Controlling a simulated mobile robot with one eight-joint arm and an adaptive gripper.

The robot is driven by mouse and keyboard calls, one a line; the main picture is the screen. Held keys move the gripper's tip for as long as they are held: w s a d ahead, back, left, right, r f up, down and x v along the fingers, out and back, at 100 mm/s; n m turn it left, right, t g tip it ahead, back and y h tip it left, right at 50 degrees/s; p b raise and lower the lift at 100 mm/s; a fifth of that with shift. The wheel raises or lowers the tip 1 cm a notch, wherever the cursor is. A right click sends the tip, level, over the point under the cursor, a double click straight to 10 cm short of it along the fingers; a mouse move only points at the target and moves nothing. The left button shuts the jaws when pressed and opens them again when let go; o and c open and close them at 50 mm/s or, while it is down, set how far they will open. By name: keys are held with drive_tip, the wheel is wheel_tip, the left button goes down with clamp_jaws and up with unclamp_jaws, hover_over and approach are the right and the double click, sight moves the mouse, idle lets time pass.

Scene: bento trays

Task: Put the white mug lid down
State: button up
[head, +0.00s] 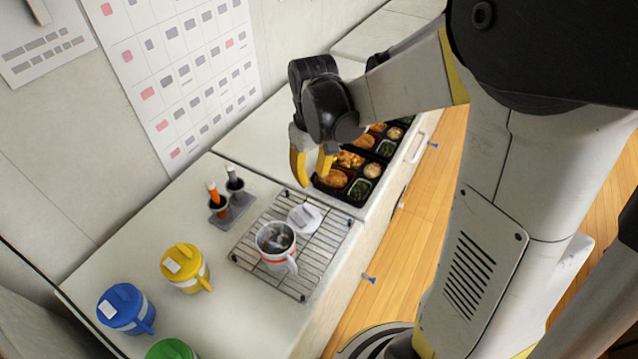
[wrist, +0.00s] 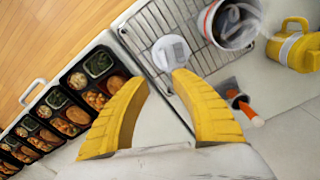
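The white mug lid (head: 304,216) lies on the wire rack (head: 322,262), beside the open white mug (head: 275,245) with a red band. The lid also shows in the wrist view (wrist: 170,52), just beyond my fingertips. My gripper (head: 312,166) has yellow fingers and is above the counter, behind the rack and near the bento trays. In the wrist view my gripper (wrist: 160,80) is open, with nothing between its fingers. It looks apart from the lid. The mug (wrist: 212,22) holds something grey that I cannot make out.
Bento trays (head: 345,193) filled with food line the counter's right side. Lidded yellow (head: 186,268), blue (head: 125,308) and green (head: 171,350) mugs stand at the front left.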

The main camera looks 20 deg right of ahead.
drive_tip(key=s+a+r+m+t, duration=0.2)
drive_tip(key=s+r+t, duration=0.4)
drive_tip(key=s+r, duration=0.4)
drive_tip(key=s, duration=0.3)
drive_tip(key=shift+m+t, duration=0.3)
drive_tip(key=shift+t, duration=0.1)
drive_tip(key=shift+w+r, duration=0.1)
wheel_tip(320, 180, down, 8)
drive_tip(key=b, duration=0.8)
